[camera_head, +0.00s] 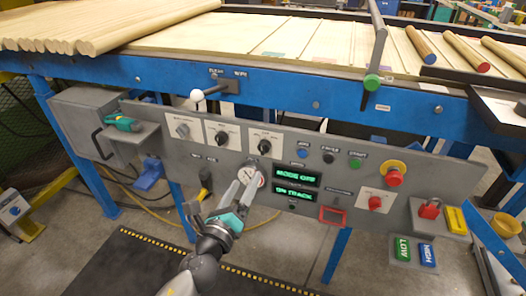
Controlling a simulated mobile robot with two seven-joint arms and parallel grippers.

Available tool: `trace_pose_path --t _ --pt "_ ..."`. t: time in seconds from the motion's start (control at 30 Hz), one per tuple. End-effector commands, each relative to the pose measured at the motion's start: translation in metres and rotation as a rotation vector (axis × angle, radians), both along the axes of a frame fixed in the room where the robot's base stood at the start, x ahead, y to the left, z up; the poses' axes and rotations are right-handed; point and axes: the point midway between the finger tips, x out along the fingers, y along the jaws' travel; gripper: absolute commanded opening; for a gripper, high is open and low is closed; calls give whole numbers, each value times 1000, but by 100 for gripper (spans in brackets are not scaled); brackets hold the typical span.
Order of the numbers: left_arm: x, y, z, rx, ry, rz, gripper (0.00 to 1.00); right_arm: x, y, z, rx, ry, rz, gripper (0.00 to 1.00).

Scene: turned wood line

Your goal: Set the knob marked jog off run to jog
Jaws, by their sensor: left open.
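Three selector knobs sit on white plates on the grey control panel (330,165): a grey one (182,131) at left, a black one (222,138) in the middle, and a black one (265,147) at right. Their labels are too small to read surely; the right one seems to carry "OFF" above it. A green display (297,174) reads "MODE OFF", and one below it reads "ON TRACK". My left gripper (248,178) is open and empty, its fingers pointing up just below the right black knob, over a round gauge that they partly hide. Which way each knob points is unclear.
A white-ball lever (197,95) projects above the panel. Wooden rods (110,22) lie on the table above.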

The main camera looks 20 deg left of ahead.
Motion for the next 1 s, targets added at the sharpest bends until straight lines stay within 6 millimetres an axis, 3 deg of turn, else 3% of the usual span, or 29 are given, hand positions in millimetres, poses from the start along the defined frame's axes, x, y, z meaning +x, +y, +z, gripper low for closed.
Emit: trace_pose_path --t 0.4,0.7,1.0 --pt "65 -3 0 -2 -1 0 74 1 0 -1 0 -4 1 50" --pt "108 -4 0 -3 0 0 74 4 5 13 7 -2 -2 50" --pt "130 -5 -1 -3 2 0 74 12 6 23 10 -20 -2 50"
